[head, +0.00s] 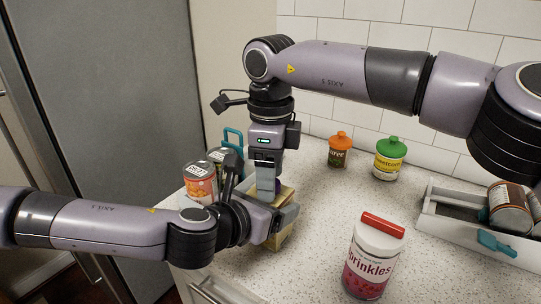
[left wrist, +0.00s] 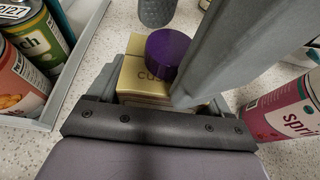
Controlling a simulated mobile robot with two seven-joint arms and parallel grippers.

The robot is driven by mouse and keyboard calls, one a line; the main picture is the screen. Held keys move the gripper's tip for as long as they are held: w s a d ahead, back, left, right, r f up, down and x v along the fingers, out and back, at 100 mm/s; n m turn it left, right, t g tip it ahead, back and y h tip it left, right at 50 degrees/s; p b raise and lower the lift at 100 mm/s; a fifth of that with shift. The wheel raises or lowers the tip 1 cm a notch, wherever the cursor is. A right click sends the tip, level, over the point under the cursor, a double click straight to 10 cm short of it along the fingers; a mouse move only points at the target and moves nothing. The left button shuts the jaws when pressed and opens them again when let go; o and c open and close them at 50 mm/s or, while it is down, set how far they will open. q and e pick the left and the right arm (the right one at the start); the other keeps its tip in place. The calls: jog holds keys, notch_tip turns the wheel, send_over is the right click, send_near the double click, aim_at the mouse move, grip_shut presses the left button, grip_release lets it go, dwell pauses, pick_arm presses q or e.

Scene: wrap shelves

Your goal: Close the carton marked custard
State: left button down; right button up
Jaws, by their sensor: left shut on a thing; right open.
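My left gripper (head: 273,226) is shut on the custard carton (head: 284,194), a yellow box on the counter. In the left wrist view the carton (left wrist: 136,72) shows part of its name, "cus", between the fingers. A purple round cap (left wrist: 170,46) is at the carton's top; I cannot tell whether it is fully seated. In the head view the cap is hidden by my right gripper (head: 267,190), which points down just over the carton and is open.
A sprinkles jar (head: 371,262) with a red lid stands right of the carton. An orange-lidded jar (head: 339,151) and a green-lidded sweetcorn jar (head: 389,160) stand behind. Cans (head: 200,184) stand at the left in a tray. A grey tray (head: 455,226) holds a jar (head: 510,208) at the right.

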notch_tip(320, 180, up, 12)
jog(key=shift+f, duration=0.15)
dwell(0.3)
pick_arm(q)
grip_release()
jog(key=shift+s, duration=0.1)
jog(key=v, duration=0.7)
pick_arm(e)
jog(key=shift+f, duration=0.1)
dwell(0.4)
